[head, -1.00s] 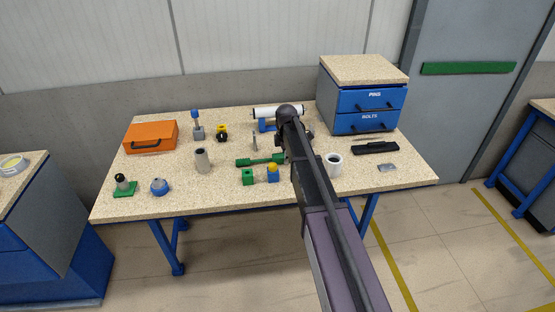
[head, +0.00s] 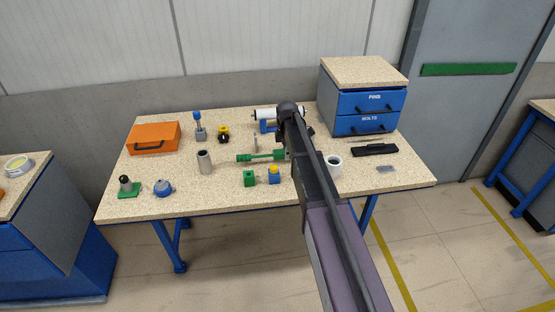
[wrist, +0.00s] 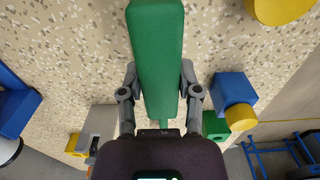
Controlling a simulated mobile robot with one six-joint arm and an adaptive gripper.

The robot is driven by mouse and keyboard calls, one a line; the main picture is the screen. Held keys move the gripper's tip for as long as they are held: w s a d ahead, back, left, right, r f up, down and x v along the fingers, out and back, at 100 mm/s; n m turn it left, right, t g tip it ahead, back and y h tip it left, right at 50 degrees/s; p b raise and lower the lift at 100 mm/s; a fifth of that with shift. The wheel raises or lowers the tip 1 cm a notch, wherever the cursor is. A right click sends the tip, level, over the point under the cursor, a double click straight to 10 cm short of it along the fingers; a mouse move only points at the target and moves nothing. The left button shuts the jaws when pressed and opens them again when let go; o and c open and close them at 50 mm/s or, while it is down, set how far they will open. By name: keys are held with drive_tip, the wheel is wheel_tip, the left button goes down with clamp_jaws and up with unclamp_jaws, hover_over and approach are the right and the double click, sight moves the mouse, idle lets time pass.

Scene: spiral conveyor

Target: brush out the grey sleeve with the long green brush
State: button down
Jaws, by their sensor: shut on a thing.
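The long green brush (head: 262,157) lies level in the head view, its left end pointing toward the grey sleeve and its right end partly behind my arm. In the wrist view the green brush (wrist: 156,45) runs between both fingers of my gripper (wrist: 158,78), which is shut on it. My gripper is mostly hidden in the head view. The grey sleeve (head: 205,162) stands upright on the table, left of the brush and apart from it. Its open end faces up.
The green block (head: 250,178) and the blue block with a yellow top (head: 274,174) stand just in front of the brush. A white cup-like ring (head: 333,166) is right of my arm. An orange case (head: 153,138) and blue drawers (head: 367,112) stand farther back.

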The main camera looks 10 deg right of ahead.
drive_tip(key=shift+r, duration=0.15)
idle(0.5)
drive_tip(key=shift+r+p, duration=2.4)
drive_tip(key=shift+p, duration=0.1)
drive_tip(key=c, duration=0.8)
unclamp_jaws()
clamp_jaws()
drive_tip(key=shift+s, duration=0.1)
